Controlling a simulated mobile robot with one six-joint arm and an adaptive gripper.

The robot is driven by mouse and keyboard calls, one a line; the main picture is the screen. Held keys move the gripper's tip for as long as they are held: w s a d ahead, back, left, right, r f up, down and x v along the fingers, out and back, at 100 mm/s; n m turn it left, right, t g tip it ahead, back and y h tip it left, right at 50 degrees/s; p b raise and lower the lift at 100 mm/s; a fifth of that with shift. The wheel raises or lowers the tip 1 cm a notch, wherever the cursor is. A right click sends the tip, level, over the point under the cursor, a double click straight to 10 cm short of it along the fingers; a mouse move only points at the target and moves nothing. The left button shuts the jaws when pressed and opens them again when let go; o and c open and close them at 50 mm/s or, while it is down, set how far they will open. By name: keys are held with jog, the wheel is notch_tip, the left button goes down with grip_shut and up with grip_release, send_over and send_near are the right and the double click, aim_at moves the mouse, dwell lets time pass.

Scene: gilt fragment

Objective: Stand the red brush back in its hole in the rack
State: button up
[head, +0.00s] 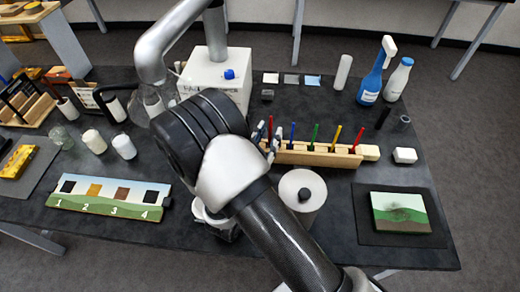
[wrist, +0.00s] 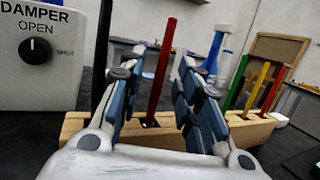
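The rack is a long pale wooden block (head: 310,153); it also shows in the wrist view (wrist: 75,124). A red brush (head: 270,127) stands at its left part. In the wrist view this red brush (wrist: 161,70) stands between my fingers, leaning slightly, its lower end at a dark hole in the rack. My gripper (wrist: 158,80) is open around it, with a gap visible on each side. In the head view my gripper (head: 270,138) is partly hidden by my arm. A second red brush (head: 357,139) stands at the rack's right end.
Blue (head: 292,132), green (head: 314,135) and yellow (head: 337,137) brushes stand in the rack. A dark rod (wrist: 102,50) rises left of my fingers. A white damper box (head: 215,78) stands behind left. A white cylinder (head: 302,205) stands in front of the rack.

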jog(key=v, duration=1.1)
jog(key=shift+s, duration=0.1)
